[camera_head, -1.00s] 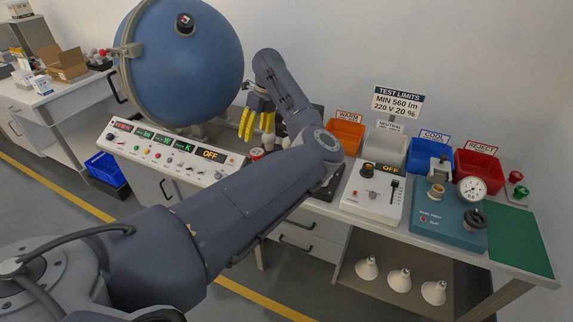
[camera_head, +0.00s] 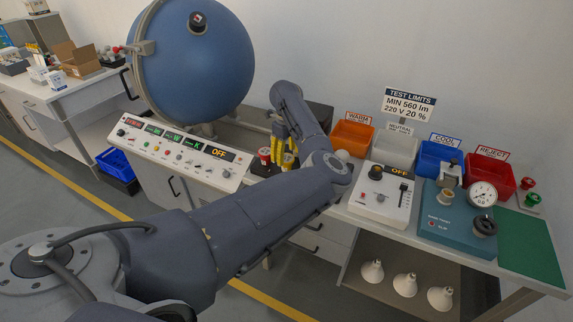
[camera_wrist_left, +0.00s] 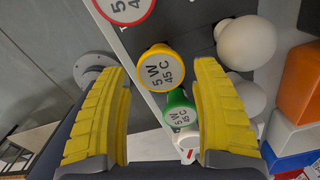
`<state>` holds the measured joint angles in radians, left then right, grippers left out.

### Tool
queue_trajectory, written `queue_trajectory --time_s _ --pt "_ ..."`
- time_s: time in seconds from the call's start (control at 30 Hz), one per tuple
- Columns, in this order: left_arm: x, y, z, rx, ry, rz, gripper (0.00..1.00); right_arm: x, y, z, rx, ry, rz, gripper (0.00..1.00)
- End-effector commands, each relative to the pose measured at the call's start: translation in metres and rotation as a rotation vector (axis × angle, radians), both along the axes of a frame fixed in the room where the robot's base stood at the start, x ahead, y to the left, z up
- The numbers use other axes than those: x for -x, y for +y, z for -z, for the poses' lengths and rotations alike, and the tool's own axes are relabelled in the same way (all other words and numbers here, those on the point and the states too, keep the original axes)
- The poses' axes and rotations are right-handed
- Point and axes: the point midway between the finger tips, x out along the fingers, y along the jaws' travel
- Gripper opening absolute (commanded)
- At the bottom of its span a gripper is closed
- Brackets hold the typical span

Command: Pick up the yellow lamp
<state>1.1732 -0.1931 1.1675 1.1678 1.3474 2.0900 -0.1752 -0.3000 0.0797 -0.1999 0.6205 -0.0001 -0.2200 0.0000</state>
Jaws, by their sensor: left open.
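The yellow lamp (camera_wrist_left: 157,67) shows in the left wrist view as a yellow-rimmed disc marked 5 W 45 C. It lies between the open fingertips of my left gripper (camera_wrist_left: 157,80), with a gap on both sides. In the head view my left gripper (camera_head: 281,143) hangs over the bench, just right of the red lamp (camera_head: 264,155). There its fingers and arm make the yellow lamp hard to pick out. My right gripper is not in view.
A green lamp (camera_wrist_left: 178,108) stands close beside the yellow one. White round bulbs (camera_wrist_left: 246,43) are to the right, and a red-rimmed lamp (camera_wrist_left: 126,8) is at the top. An orange bin (camera_head: 352,135) stands further right on the bench.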

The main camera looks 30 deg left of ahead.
Motion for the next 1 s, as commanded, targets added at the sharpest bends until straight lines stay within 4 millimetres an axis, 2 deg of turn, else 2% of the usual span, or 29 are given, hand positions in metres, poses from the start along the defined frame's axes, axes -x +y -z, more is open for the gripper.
queue_trajectory --time_s 0.27,0.7,1.0 --pt "0.000 0.001 0.013 -0.001 0.001 0.000 0.65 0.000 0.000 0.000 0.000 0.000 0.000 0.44" --pt "-0.001 0.002 0.058 -0.002 0.001 0.001 0.65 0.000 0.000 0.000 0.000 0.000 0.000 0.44" --pt "-0.001 0.002 0.062 -0.001 0.000 0.000 0.65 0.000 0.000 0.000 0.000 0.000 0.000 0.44"
